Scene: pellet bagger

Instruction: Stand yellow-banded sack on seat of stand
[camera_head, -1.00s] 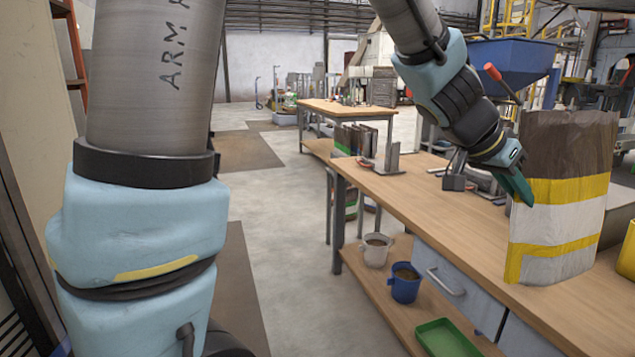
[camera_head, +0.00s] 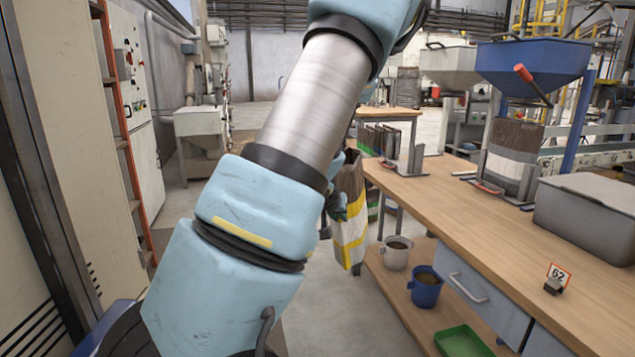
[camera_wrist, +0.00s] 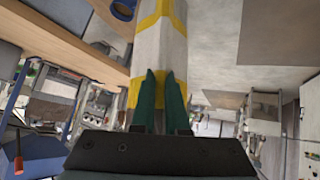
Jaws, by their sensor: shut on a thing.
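The yellow-banded sack (camera_head: 350,215) is white with yellow bands and a brown top. It hangs slightly tilted left of the workbench, clear of its top, partly behind my arm. My gripper (camera_wrist: 163,90) is shut on it in the wrist view, green fingers against its white and yellow side (camera_wrist: 165,45). In the head view my arm hides most of the gripper. A grey metal stand (camera_head: 415,161) with a small red part at its base is on the far bench end. It looks empty; its seat is hard to make out.
The workbench (camera_head: 455,205) has a grey bin (camera_head: 588,212) and a "62" tag (camera_head: 557,279). A brown-topped sack (camera_head: 513,150) stands near the blue hopper (camera_head: 530,65). Mugs and a green tray (camera_head: 462,342) are on the lower shelf. The bench middle is clear.

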